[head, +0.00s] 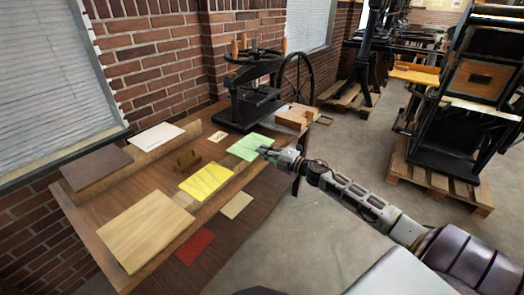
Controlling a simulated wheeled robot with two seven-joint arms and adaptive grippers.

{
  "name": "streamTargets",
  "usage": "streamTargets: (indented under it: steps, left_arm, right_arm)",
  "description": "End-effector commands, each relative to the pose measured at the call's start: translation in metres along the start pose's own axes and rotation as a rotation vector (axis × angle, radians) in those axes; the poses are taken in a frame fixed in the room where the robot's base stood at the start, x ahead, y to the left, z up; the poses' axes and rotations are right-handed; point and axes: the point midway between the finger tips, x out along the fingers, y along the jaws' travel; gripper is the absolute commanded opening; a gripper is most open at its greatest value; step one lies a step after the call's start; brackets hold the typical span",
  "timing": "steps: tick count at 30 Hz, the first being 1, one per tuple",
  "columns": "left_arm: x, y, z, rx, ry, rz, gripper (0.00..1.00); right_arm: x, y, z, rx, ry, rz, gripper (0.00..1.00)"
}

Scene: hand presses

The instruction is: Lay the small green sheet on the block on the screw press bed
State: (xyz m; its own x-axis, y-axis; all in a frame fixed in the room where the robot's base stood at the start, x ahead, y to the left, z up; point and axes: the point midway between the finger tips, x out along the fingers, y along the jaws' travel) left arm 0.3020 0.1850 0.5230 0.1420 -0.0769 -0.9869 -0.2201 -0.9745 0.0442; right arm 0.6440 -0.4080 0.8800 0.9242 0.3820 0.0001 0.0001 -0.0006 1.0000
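The small green sheet (244,146) lies flat on the wooden table, in front of the black screw press. My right gripper (266,151) is at the sheet's right edge, its arm reaching in from the right. The fingers are too small to tell whether they are open or shut, or whether they touch the sheet. The screw press (250,100) stands at the back of the table with a black bed and a handwheel on top. I cannot clearly make out a block on its bed. My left gripper is not in view.
A yellow sheet (207,182), a red sheet (195,245), a pale board (145,230), a brown board (96,167) and a white sheet (157,137) lie on the table (225,240). A wooden box (297,116) stands right of the press.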

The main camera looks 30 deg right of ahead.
Motion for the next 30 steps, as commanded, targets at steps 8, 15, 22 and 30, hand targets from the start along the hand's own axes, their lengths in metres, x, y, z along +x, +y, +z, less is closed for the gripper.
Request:
streamTargets:
  steps: [8,15,22,30]
  left_arm:
    - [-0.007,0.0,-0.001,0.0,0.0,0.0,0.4]
    - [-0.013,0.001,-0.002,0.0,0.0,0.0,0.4]
    - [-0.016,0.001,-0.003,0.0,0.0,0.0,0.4]
    - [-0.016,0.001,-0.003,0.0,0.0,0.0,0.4]
  right_arm:
    - [-0.011,0.005,0.0,0.0,0.0,0.0,0.0]
    - [-0.02,0.009,0.0,0.0,0.001,0.0,0.0]
    - [-0.026,0.012,0.0,0.0,0.001,0.0,0.0]
    - [-0.026,0.011,0.0,-0.001,0.001,0.0,0.0]
